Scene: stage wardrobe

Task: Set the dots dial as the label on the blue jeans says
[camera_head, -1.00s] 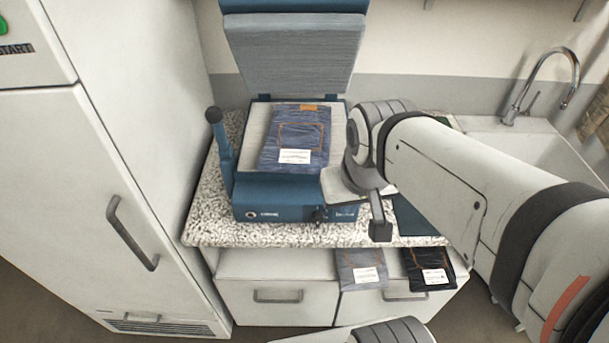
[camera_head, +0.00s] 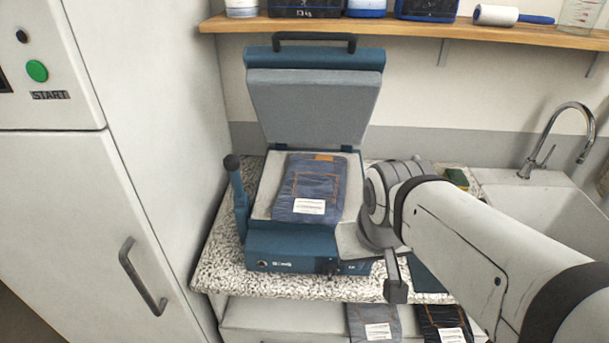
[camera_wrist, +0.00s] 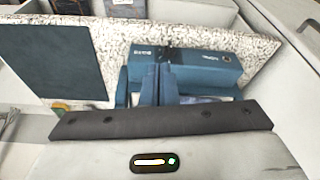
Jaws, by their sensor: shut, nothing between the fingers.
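The blue jeans (camera_head: 312,180) lie folded on the lower plate of the open blue press (camera_head: 290,250). Their white label (camera_head: 309,206) faces up, but its print is too small to read. A small dark knob-like shape (camera_head: 333,266) shows on the press's front panel; I cannot tell whether it is the dots dial, and no dots are legible. My gripper (camera_wrist: 157,72) is shut and empty, its fingertips close to the dark part of the panel in the wrist view. Contact is unclear. In the head view my wrist hides the panel's right end.
The press lid stands raised, with a lever (camera_head: 238,195) at its left. Two darker folded garments with labels lie below the speckled counter (camera_head: 215,270). A sink (camera_head: 545,205) is at right, a white cabinet (camera_head: 60,200) at left, and a shelf (camera_head: 400,28) above.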

